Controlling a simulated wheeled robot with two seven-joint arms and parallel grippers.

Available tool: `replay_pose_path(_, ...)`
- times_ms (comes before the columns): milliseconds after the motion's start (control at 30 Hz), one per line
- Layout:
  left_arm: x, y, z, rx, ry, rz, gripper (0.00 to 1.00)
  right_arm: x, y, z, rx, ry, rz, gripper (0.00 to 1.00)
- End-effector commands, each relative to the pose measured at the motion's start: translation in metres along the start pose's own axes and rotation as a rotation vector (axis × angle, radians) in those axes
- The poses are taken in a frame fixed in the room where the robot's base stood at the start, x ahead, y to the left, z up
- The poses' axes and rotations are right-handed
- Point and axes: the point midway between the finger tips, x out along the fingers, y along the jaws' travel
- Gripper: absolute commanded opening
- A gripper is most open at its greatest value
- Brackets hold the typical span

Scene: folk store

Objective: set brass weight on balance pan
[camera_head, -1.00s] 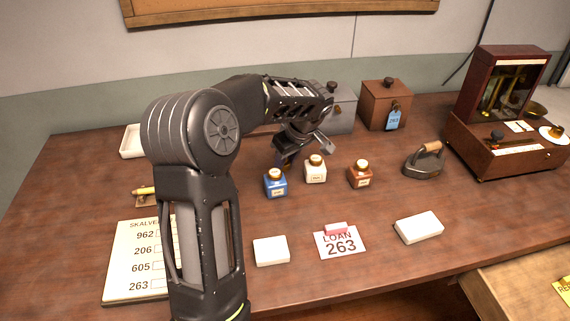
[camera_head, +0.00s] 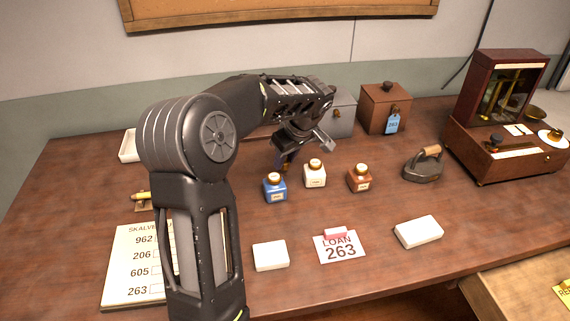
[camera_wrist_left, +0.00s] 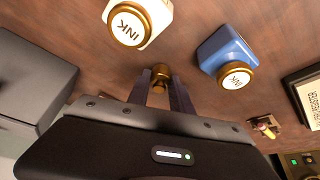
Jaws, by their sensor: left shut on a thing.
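My left gripper (camera_head: 285,166) is low over the table, just behind the blue ink bottle. In the left wrist view its fingers (camera_wrist_left: 161,88) are shut on a small brass weight (camera_wrist_left: 160,72). In the head view the weight is too small and covered to make out. The balance (camera_head: 497,155) is a wooden case with an open upright back at the right of the table. A pan (camera_head: 554,138) with something brass-coloured on it sits at its right end, and a darker pan (camera_head: 537,113) is behind. My right gripper is not in view.
Blue (camera_head: 275,188), white (camera_head: 315,174) and brown (camera_head: 359,179) ink bottles stand close by the left gripper. A flat iron (camera_head: 423,164) stands between them and the balance. A grey box (camera_head: 340,118) and a brown tagged box (camera_head: 385,108) stand behind. White blocks and cards lie in front.

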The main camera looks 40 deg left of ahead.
Motion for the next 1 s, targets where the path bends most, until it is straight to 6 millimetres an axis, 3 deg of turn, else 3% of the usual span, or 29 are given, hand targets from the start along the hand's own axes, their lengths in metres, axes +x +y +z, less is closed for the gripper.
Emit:
replay_pose_path(400, -0.069, 0.002, -0.029, -0.001, 0.001, 0.003, 0.00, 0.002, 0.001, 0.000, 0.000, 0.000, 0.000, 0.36)
replay_pose_path(1000, -0.075, 0.001, -0.031, 0.000, 0.000, 0.001, 0.00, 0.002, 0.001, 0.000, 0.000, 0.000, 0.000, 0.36)
